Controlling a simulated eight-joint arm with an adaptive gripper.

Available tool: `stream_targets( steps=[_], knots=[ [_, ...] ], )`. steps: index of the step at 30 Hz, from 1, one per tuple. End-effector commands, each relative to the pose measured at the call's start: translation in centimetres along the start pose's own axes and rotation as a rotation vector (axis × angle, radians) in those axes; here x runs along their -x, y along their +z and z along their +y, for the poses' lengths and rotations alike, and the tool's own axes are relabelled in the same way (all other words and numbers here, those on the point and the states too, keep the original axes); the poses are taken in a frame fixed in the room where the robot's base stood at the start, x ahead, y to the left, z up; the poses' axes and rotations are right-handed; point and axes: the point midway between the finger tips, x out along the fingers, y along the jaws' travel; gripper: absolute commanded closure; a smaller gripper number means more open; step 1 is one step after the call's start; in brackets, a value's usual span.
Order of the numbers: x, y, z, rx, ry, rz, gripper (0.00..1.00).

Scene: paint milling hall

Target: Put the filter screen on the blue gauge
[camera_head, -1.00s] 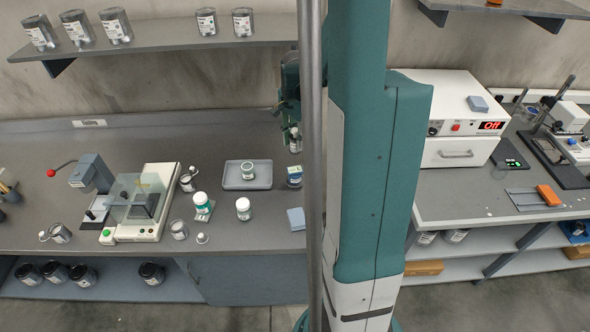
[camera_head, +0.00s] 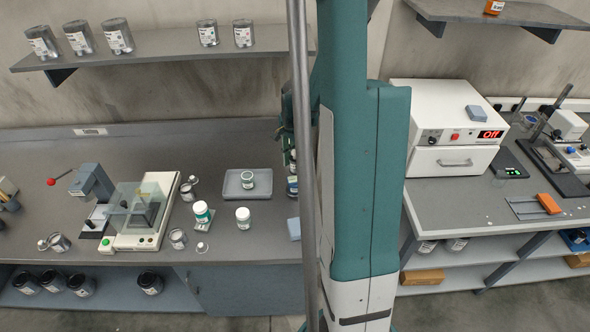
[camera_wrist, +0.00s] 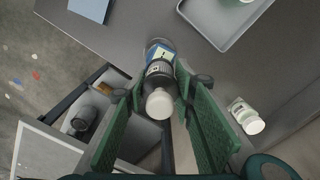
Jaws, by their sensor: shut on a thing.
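My gripper (camera_wrist: 160,88) is shut on a dark bottle with a white cap (camera_wrist: 158,102), seen from above in the wrist view. In the head view my arm and a pole hide most of the gripper. A jar with a blue and yellow label (camera_wrist: 160,51) stands just beyond the held bottle; whether they touch I cannot tell. A flat blue block (camera_head: 294,229) lies at the bench's front edge; it also shows in the wrist view (camera_wrist: 90,8). It may be the blue gauge. I cannot make out a filter screen for certain.
A grey tray (camera_head: 235,190) holds a small jar (camera_head: 247,179). White-lidded jars (camera_head: 243,218) stand before it. A white oven (camera_head: 450,105) marked "Off" stands at right. Bench between tray and blue block is clear.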

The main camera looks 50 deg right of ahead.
Motion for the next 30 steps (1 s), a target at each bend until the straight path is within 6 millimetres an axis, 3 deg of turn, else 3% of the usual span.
stream_targets(
  steps=[8,21,30],
  knots=[
    [-0.3,0.0,0.0,0.0,0.0,0.0,0.89],
    [-3.8,0.0,0.0,0.0,0.0,0.0,0.89],
    [-4.2,0.0,0.0,0.0,0.0,0.0,0.89]
  ],
)
